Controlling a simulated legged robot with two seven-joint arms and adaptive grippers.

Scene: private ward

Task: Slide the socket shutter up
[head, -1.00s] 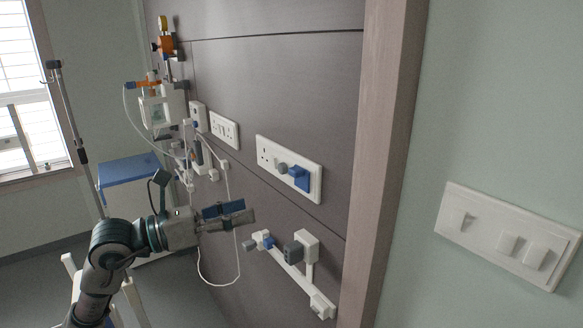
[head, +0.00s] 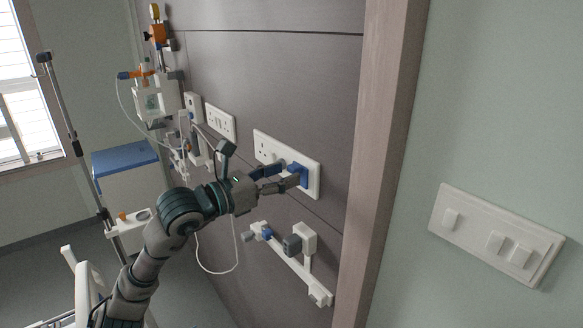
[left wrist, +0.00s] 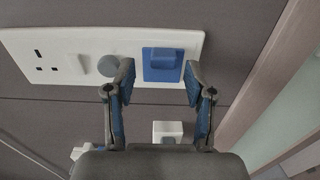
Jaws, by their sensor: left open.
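The blue socket shutter (head: 298,171) is at the right end of a white socket panel (head: 314,186) on the dark wall. In the left wrist view the shutter (left wrist: 162,63) is a blue square with a raised tab, beside a grey round knob (left wrist: 108,66) on the panel (left wrist: 60,38). My left gripper (head: 287,175) is at the panel, close to the shutter. In the left wrist view the left gripper (left wrist: 160,78) is open, with one finger on each side of the shutter. Contact cannot be told. My right gripper is not in view.
Below the panel is a white rail (head: 292,266) with a grey-and-white fitting (head: 301,240). A wooden post (head: 372,160) stands right of the panel. A switch plate (head: 495,235) is on the green wall. Medical equipment (head: 157,97) hangs at the left.

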